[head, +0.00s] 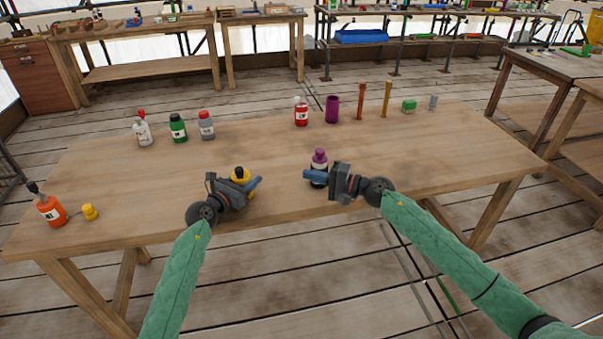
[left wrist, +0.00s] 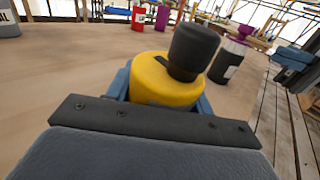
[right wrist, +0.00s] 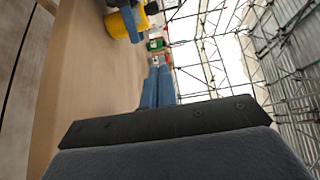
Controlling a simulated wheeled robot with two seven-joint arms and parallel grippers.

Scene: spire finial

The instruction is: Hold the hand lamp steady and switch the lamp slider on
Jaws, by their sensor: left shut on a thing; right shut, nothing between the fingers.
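The hand lamp appears to be the yellow body with a black top (head: 241,175) near the table's front edge. It also shows in the left wrist view (left wrist: 165,80), upright between the blue fingers. My left gripper (head: 252,184) is shut on its yellow body. My right gripper (head: 308,174) is shut and empty, to the right of the lamp and apart from it, its fingers pointing left. In the right wrist view its blue fingers (right wrist: 155,88) are together, with the yellow lamp (right wrist: 122,24) beyond them. I cannot make out the lamp slider.
A purple-capped bottle (head: 319,156) stands right behind my right fingers. An orange bottle (head: 50,210) and a small yellow piece (head: 89,212) are at the left. Several bottles, a purple cup (head: 332,108), two upright sticks and a green block (head: 409,106) line the back.

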